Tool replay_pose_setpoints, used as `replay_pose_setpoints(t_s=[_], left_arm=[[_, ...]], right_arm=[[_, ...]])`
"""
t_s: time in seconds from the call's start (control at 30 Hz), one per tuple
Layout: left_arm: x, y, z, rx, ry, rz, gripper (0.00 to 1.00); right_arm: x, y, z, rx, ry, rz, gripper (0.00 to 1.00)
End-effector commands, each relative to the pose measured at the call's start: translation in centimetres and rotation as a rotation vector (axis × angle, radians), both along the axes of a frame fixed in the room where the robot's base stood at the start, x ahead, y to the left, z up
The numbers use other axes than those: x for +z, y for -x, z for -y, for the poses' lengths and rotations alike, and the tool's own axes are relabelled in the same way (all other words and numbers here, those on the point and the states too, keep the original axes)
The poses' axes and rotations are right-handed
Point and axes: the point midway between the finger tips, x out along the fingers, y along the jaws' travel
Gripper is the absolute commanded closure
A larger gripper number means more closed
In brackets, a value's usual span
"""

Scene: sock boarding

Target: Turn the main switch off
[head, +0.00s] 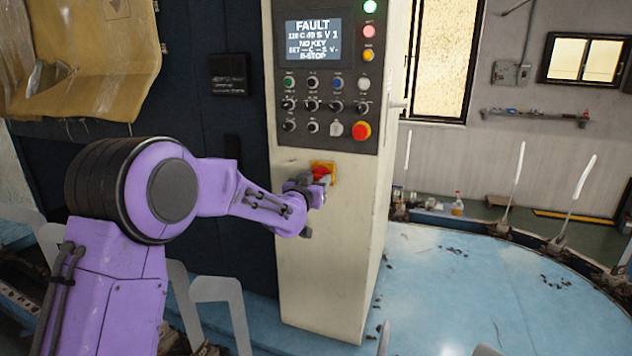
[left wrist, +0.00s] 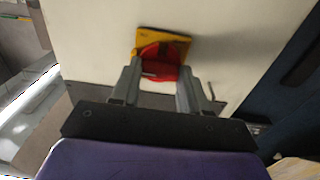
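The main switch is a red rotary knob on a square yellow plate, low on the front of the cream control cabinet; the head view shows its plate (head: 330,168) and knob (head: 320,173). My left gripper (head: 316,184) is right at the switch, coming in from the left. In the left wrist view the red knob (left wrist: 160,70) lies between the tips of my left gripper (left wrist: 159,78), against the yellow plate (left wrist: 165,38). The fingers stand apart, one on each side of the knob; contact cannot be made out. My right gripper is not in view.
Above the switch, the panel has a screen (head: 314,48) reading FAULT, several buttons and a red emergency stop (head: 361,131). The blue round table (head: 470,290) carries upright metal forms (head: 515,180) and dark scraps.

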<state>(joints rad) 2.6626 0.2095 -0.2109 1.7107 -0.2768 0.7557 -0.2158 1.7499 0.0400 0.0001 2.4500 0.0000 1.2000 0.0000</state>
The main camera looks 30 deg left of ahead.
Motion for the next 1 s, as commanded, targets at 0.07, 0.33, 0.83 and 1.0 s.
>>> replay_pose_setpoints(t_s=[0.07, 0.33, 0.83, 1.0], left_arm=[[0.02, 0.01, -0.02, 0.0, 0.0, 0.0, 0.86], [0.02, 0.03, -0.05, 0.001, 0.031, 0.007, 0.86], [0.0, 0.01, -0.09, 0.002, 0.386, 0.096, 0.86], [-0.01, 0.02, -0.11, 0.001, 0.543, 0.133, 0.86]], right_arm=[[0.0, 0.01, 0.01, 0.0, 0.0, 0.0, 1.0], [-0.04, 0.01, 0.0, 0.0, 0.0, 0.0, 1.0], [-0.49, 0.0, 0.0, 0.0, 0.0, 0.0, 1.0], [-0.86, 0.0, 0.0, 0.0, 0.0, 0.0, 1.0]])
